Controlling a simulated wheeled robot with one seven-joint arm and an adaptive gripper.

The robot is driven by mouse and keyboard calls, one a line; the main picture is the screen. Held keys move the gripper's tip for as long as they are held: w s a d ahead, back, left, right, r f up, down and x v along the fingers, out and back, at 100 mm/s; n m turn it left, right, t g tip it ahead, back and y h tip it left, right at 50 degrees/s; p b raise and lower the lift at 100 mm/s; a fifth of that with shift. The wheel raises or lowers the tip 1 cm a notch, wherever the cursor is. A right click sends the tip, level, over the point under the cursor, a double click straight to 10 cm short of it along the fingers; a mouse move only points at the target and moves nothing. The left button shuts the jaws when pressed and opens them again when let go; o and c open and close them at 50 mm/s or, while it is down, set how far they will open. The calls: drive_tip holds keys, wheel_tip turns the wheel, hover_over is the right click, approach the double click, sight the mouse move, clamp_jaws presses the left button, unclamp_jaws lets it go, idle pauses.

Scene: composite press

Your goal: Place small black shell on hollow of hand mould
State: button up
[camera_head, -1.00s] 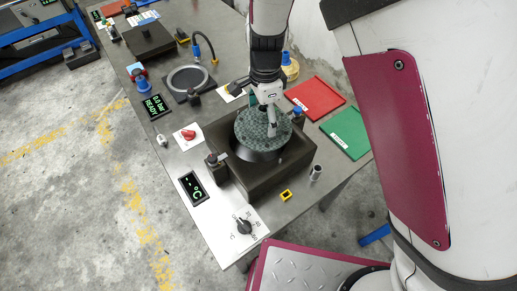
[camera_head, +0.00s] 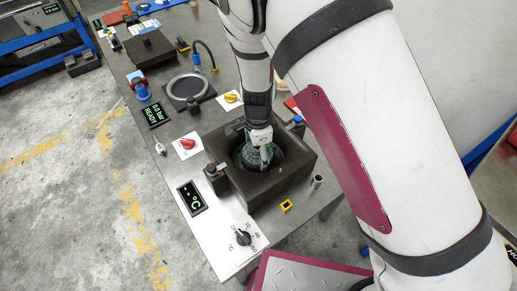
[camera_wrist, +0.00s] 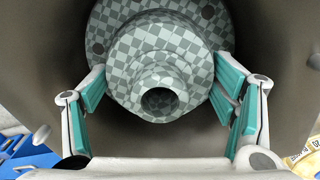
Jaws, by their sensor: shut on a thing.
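The small black shell (camera_head: 276,157) has a dark grey-green checkered surface. In the wrist view the shell (camera_wrist: 150,45) shows as a round stepped form with a hole in its middle. My gripper (camera_head: 264,155) points down into the hollow of the dark square mould (camera_head: 282,186). In the wrist view my gripper (camera_wrist: 162,75) has its teal pads on both sides of the shell, shut on it. The shell is inside the hollow, with the mould's wall around it. Whether it touches the bottom is hidden.
A temperature display (camera_head: 192,198) and a dial (camera_head: 243,238) lie before the mould. A red knob (camera_head: 188,144) is at its left. A small metal cylinder (camera_head: 317,182) and a yellow square piece (camera_head: 286,205) stand at its right front. A round ring fixture (camera_head: 188,87) is behind.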

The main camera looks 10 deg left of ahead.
drive_tip(key=shift+f, duration=0.1)
drive_tip(key=o, duration=1.4)
drive_tip(key=shift+c, duration=0.2)
wheel_tip(320, 180, up, 12)
drive_tip(key=shift+r+p, duration=0.1)
drive_tip(key=shift+p, duration=0.2)
